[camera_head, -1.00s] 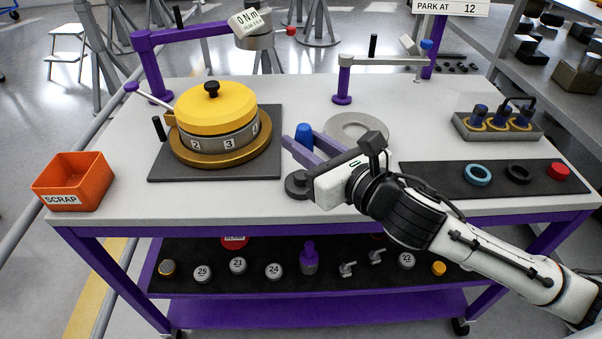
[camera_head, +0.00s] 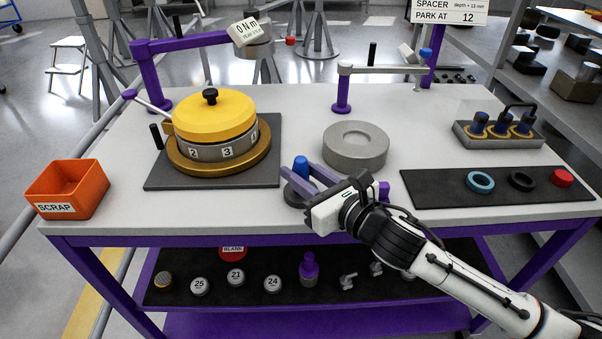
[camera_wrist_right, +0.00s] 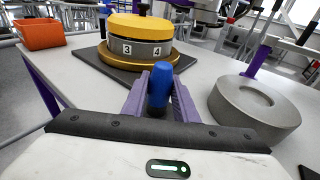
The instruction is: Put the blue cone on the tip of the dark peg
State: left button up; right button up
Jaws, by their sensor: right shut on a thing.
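The blue cone (camera_head: 301,164) is between the purple fingers of my right gripper (camera_head: 297,172), at the front middle of the table top. The blue cone also shows upright between the fingers in the right wrist view (camera_wrist_right: 160,83). My right gripper is shut on it. A round dark base (camera_head: 294,194) shows just below and beside the fingers. The dark peg itself is not clearly seen; the fingers and cone cover the space above the base. I cannot tell whether the cone touches a peg. My left gripper is out of view.
A yellow-topped drum (camera_head: 212,116) stands on a dark mat at left. A thick grey ring (camera_head: 356,146) sits right of the fingers. An orange scrap bin (camera_head: 68,190) is at far left. A dark mat (camera_head: 435,187) with rings lies at right.

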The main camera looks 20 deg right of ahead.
jog(key=o, duration=1)
jog(key=shift+o, duration=0.2)
jog(key=shift+r, duration=0.1)
jog(key=shift+s+d, duration=0.1)
jog(key=shift+s, duration=0.2)
jog(key=b+v, duration=0.1)
jog(key=v, duration=1)
jog(key=shift+s, duration=0.2)
